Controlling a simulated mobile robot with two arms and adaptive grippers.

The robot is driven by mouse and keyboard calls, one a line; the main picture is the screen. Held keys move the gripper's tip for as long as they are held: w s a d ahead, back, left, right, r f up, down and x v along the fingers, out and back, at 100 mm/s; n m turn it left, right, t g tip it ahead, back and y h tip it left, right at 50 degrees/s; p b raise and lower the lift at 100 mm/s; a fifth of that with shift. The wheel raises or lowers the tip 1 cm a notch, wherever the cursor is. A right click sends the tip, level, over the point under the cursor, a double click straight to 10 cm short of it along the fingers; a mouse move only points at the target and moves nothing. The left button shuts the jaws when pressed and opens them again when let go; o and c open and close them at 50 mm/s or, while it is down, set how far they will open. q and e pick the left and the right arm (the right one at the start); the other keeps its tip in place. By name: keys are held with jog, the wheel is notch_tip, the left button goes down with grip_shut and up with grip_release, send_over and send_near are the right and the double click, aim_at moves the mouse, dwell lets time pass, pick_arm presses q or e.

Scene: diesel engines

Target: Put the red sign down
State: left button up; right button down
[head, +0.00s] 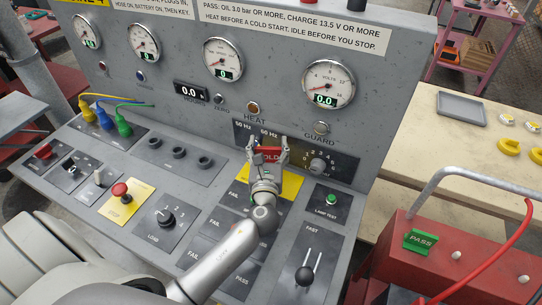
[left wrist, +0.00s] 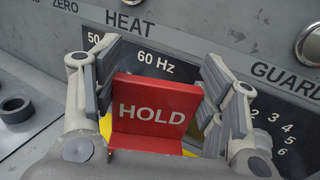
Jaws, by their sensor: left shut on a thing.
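The red sign (head: 268,155) is an L-shaped plate with HOLD in white letters. My left gripper (head: 267,145) is shut on it, with one finger at each side edge. In the left wrist view the red sign (left wrist: 158,108) stands nearly upright, its lettering facing the camera. It is over the yellow plate (head: 291,186) on the sloping grey console, just below the 60 Hz panel. The gripper hides most of that plate, and I cannot tell whether the sign's foot touches it. My right gripper is not in view.
The upright gauge panel (head: 180,75) rises close behind the gripper. A knob (head: 317,165) and a lever (head: 305,275) stand to the right, a load knob (head: 165,217) to the left. A green PASS sign (head: 420,242) sits on a red unit at the right.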

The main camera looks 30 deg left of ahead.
aim_at(270, 159)
pick_arm(q)
jog(key=shift+w+r, duration=0.15)
jog(key=shift+w, duration=0.85)
notch_tip(270, 159, down, 3)
jog(key=shift+s+a+f, duration=0.1)
jog(key=shift+s+f, duration=0.15)
jog(key=shift+f, duration=0.35)
notch_tip(270, 159, down, 3)
jog(key=shift+r, duration=0.2)
jog(key=shift+w+f, duration=0.25)
jog(key=shift+f, duration=0.05)
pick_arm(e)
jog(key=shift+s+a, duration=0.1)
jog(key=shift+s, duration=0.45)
pick_arm(q)
jog(key=shift+f, duration=0.1)
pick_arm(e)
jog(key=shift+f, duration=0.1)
